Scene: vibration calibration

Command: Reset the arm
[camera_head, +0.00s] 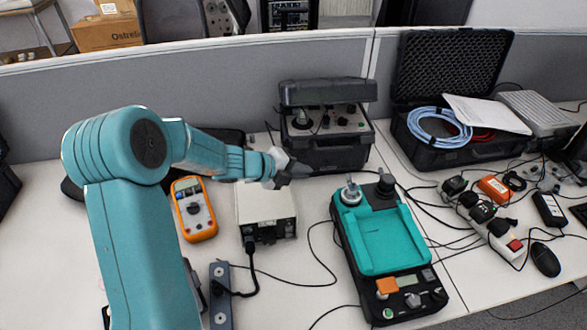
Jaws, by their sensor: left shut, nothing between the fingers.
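My left arm comes in from the left and reaches over the desk. Its gripper (292,172) is shut and empty, above the back part of a white box (266,211) and in front of a black case with knobs. My right gripper is not in view. A teal and black handheld device (383,238) with a small display and an orange button lies to the right of the gripper, with metal and black fittings at its far end. An orange multimeter (194,209) lies left of the white box, close beside my arm.
The black instrument case (325,150) stands open behind the gripper. A foam-lined case (452,65) holds blue cable (440,128) at the back right. A power strip (488,225) and black mouse (545,259) lie at right. Cables cross the desk. A grey partition (200,85) runs behind.

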